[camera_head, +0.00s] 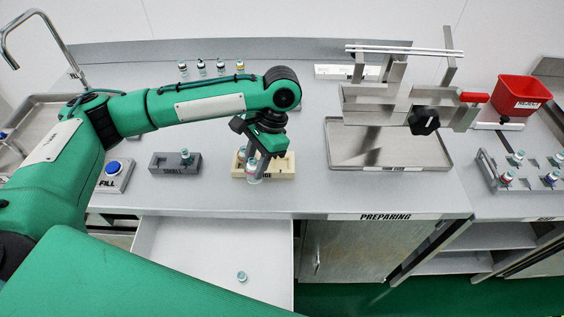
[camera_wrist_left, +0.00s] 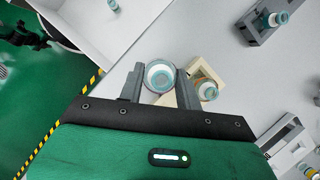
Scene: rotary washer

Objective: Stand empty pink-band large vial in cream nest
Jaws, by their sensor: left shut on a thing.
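My left gripper (camera_head: 253,166) is shut on a large clear vial (camera_head: 253,178), held upright at the front edge of the cream nest (camera_head: 281,167). In the left wrist view, the vial (camera_wrist_left: 160,75) sits between the two fingers (camera_wrist_left: 159,88), and I look down onto its round top. Its band colour is not clear to me. The cream nest (camera_wrist_left: 196,72) is just right of it there, with another vial (camera_wrist_left: 208,91) standing in it. I cannot tell whether the held vial touches the nest. My right gripper is not in view.
A grey nest (camera_head: 162,165) with a vial stands left of the cream one, beside a blue FILL button (camera_head: 113,167). An open white drawer (camera_head: 190,255) below holds a vial (camera_head: 242,276). A steel tray and stand (camera_head: 390,163) are at right. Several small vials stand behind my arm.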

